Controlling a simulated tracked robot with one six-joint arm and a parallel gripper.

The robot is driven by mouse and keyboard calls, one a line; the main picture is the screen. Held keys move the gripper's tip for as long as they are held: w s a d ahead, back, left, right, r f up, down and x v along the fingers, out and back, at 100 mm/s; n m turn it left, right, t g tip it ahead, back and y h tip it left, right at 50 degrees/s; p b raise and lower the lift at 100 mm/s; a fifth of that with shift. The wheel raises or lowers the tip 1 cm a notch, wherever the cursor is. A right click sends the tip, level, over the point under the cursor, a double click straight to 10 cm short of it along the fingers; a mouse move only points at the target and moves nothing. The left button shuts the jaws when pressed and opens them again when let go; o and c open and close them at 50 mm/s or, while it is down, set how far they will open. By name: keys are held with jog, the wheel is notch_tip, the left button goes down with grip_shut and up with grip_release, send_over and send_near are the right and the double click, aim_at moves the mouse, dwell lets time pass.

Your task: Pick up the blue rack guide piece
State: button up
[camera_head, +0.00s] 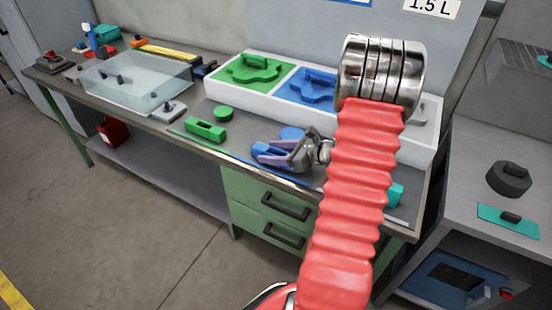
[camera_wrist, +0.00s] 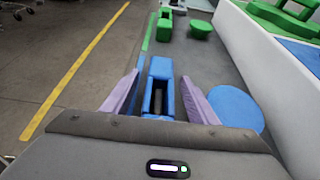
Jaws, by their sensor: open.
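The blue rack guide piece (camera_wrist: 161,73) is a blue block with a slot, lying on the workbench. In the wrist view it sits between the two purple fingers of my gripper (camera_wrist: 160,95), which are apart with a gap on each side. In the head view my gripper (camera_head: 285,158) is low over the bench front, and the blue piece (camera_head: 262,148) shows at its fingertips, partly hidden by them. I cannot tell the gripper's exact height above the bench.
A blue disc (camera_wrist: 236,108) lies close on the right of the gripper. A green slotted block (camera_head: 205,130) and green disc (camera_head: 223,113) lie further left. A white tray (camera_head: 240,92) with green and blue sections stands behind. The bench's front edge is near.

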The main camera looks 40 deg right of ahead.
jog(key=shift+c, duration=0.3)
jog(key=c, duration=1.2)
jog(key=shift+r, duration=0.1)
notch_tip(320, 180, up, 10)
jog(key=shift+f, duration=0.1)
dwell(0.5)
